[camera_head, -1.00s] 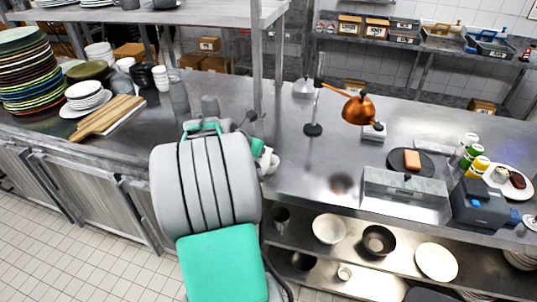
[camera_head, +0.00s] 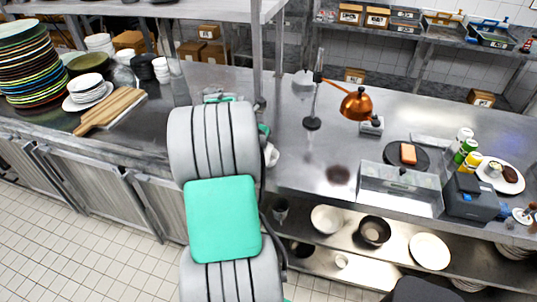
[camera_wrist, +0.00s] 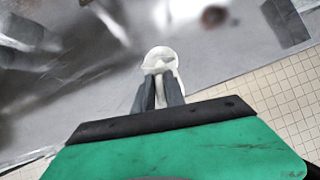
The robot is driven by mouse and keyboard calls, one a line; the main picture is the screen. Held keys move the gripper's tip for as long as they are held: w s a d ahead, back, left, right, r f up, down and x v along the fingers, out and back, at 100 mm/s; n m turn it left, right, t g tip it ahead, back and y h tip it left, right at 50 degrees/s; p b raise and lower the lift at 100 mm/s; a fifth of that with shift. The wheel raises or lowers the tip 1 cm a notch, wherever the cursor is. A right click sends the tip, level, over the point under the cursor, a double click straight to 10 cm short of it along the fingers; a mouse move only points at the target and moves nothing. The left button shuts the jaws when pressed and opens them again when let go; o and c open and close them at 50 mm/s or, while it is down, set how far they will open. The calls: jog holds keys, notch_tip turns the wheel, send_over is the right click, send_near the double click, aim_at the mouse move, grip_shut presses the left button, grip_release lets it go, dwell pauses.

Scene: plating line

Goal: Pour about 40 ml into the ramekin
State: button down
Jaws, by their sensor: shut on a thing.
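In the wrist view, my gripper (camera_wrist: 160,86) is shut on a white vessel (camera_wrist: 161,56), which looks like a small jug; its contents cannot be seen. In the head view, part of this white vessel (camera_head: 271,156) shows just right of my arm, over the steel counter, and my arm hides the gripper. A small pale cup, possibly the ramekin (camera_head: 493,170), is on the white plate (camera_head: 510,187) at the far right, beside a dark brown piece of food (camera_head: 510,174). My gripper is far to the left of that plate.
A copper heat lamp (camera_head: 357,104) stands on the counter (camera_head: 310,170). Right of it are a clear-sided bin (camera_head: 400,190), a dark round board (camera_head: 395,164), several bottles (camera_head: 467,150) and a dark printer-like box (camera_head: 470,200). A post (camera_head: 257,50) rises near my arm.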

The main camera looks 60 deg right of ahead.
jog(key=shift+d+r, duration=0.1)
jog(key=shift+d, duration=0.05)
jog(key=shift+d+y, duration=0.2)
jog(key=shift+y, duration=0.2)
jog(key=shift+d+r+y, duration=0.15)
jog(key=shift+d+y, duration=0.35)
jog(key=shift+y, duration=0.3)
dwell(1.4)
jog(key=shift+a, duration=0.25)
jog(key=a+h, duration=0.1)
jog(key=h, duration=0.1)
jog(key=shift+a+h, duration=0.4)
jog(key=shift+d+f, duration=0.2)
jog(key=shift+d, duration=0.2)
jog(key=shift+a, duration=0.2)
